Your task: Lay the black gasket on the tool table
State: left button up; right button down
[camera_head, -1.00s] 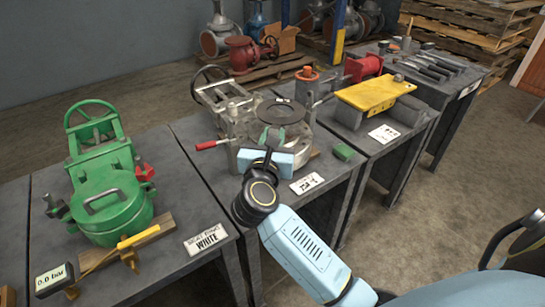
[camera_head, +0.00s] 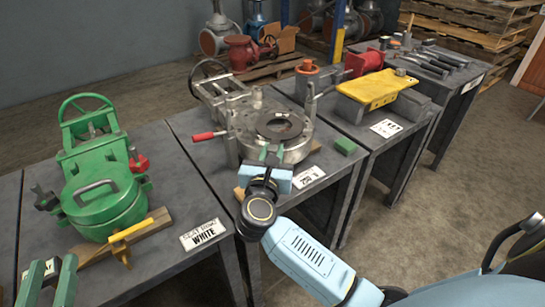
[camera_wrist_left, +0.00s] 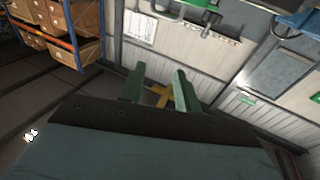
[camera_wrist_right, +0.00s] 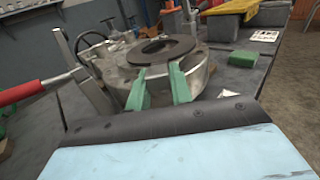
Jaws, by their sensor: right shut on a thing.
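The black gasket (camera_head: 281,126) is a flat dark ring over the round top of the silver valve body; I cannot tell whether it touches. It also shows in the right wrist view (camera_wrist_right: 161,50). My right gripper (camera_head: 271,154) is shut on its near edge; its green fingertips (camera_wrist_right: 158,72) meet the ring there. The tool table (camera_head: 468,76) stands at the far right, with several dark-handled tools lying on it. My left gripper (camera_head: 46,278) is low at the left, fingers apart and empty; they also show apart in the left wrist view (camera_wrist_left: 158,88).
The silver valve body (camera_head: 235,130) has a red-handled lever (camera_head: 206,136) at its left. A green block (camera_head: 346,146) lies to its right. A green valve (camera_head: 105,200) stands left.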

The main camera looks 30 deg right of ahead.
pick_arm(q)
jog(key=shift+d+r, duration=0.1)
jog(key=shift+r, duration=0.35)
pick_arm(e)
jog(key=shift+f, duration=0.15)
pick_arm(q)
jog(key=shift+s+r+t, duration=0.1)
jog(key=shift+t, duration=0.2)
pick_arm(e)
jog(key=shift+f, duration=0.15)
pick_arm(q)
jog(key=shift+r+h, duration=0.25)
jog(key=shift+h, duration=0.05)
pick_arm(e)
jog(key=c, duration=1.3)
grip_release()
jog(key=shift+o, duration=0.2)
